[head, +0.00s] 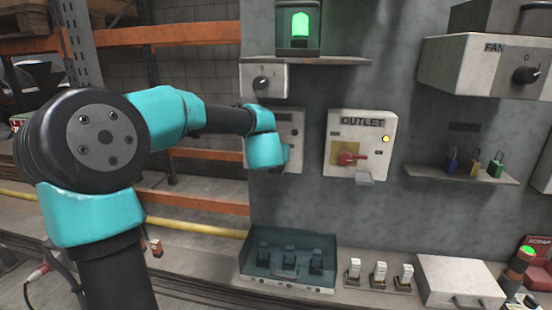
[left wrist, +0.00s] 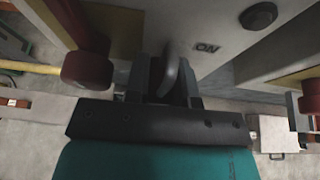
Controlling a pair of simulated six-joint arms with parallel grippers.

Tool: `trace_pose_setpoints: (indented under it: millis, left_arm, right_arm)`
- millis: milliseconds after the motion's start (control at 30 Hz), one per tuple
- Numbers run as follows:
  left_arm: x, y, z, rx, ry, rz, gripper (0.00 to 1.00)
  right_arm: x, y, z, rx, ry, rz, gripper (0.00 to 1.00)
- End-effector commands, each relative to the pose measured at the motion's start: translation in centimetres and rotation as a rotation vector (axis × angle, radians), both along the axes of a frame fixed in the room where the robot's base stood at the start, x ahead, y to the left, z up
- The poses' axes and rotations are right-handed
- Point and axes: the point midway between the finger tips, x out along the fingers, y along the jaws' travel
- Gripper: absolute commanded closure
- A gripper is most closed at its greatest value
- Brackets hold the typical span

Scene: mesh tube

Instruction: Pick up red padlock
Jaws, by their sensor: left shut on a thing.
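My left gripper (left wrist: 166,78) is shut in the left wrist view on a grey curved loop (left wrist: 172,66) that looks like a padlock shackle. The body below the loop is mostly hidden between the fingers, so its colour is unclear. In the head view my left arm reaches to a panel (head: 291,132) left of the OUTLET box, and its wrist hides the fingers. No padlock that is clearly red shows. Blue (head: 451,160), yellow (head: 475,163) and green (head: 496,164) padlocks stand on the right shelf. My right gripper is not in view.
The OUTLET box (head: 381,124) with a red handle (head: 350,159) is just right of my left wrist. A red knob (left wrist: 87,68) is left of the fingers in the wrist view. A clear-covered switch box (head: 287,262) and white switches (head: 379,271) are below.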

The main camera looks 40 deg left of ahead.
Motion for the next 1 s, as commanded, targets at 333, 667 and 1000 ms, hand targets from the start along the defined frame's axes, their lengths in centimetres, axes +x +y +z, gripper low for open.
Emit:
trace_pose_setpoints:
  millis: [333,667,1000]
  left_arm:
    - [-2.4,-2.5,1.5,0.001,-0.001,-0.004,1.0]
    - [-7.6,-7.9,2.2,0.001,-0.003,-0.005,1.0]
    - [-10.9,-11.3,2.6,-0.001,-0.003,-0.002,1.0]
  right_arm:
    - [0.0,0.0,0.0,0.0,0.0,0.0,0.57]
    - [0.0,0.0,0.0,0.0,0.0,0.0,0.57]
    - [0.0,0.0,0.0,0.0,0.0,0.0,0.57]
